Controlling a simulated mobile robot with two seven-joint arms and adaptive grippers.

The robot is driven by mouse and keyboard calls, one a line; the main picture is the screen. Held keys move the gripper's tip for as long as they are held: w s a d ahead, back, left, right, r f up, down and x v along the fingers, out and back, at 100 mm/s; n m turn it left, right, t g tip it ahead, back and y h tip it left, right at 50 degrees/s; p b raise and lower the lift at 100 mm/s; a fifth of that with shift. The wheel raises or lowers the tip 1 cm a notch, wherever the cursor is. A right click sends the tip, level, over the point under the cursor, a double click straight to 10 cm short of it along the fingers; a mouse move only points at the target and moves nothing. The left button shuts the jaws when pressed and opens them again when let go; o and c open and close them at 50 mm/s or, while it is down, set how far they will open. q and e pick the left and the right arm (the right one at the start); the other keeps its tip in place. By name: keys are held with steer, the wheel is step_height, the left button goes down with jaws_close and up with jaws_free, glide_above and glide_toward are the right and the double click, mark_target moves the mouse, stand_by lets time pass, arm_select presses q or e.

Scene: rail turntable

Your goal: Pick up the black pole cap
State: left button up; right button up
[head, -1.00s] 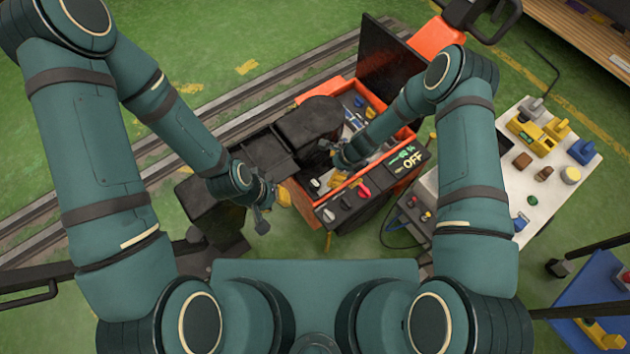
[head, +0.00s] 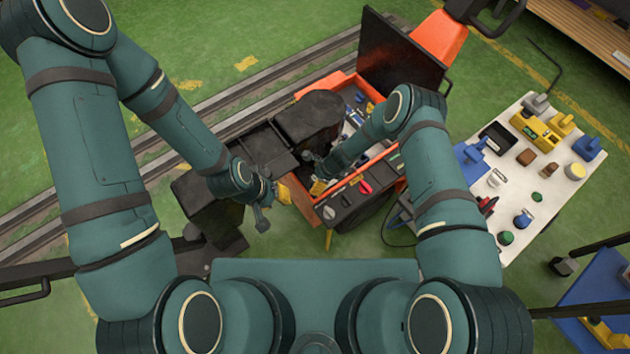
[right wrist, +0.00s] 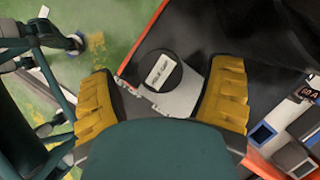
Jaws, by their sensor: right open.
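The black pole cap (right wrist: 155,70) is a round black disc with a white label. In the right wrist view it lies on a light grey plate (right wrist: 186,97), in the gap between my two yellow right fingers and apart from both. My right gripper (head: 318,184) is open and empty over the left part of the orange-edged cart; in the head view the cap cannot be made out. My left gripper (head: 266,207) is left of the cart's near corner, and its jaw opening is not clear.
The orange cart (head: 297,203) holds dark bins and a bulky black block (head: 308,118). A black panel (head: 402,55) stands at its back. A white table (head: 545,190) with several parts is at the right. Rails (head: 230,95) run behind.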

mark_target(315, 179)
steer(key=shift+x, duration=0.85)
steer(key=c, duration=1)
steer(key=shift+o, duration=0.2)
step_height(315, 179, up, 10)
steer(key=shift+r+p, duration=0.1)
steer(key=shift+p, duration=1.05)
steer(key=shift+c, duration=0.5)
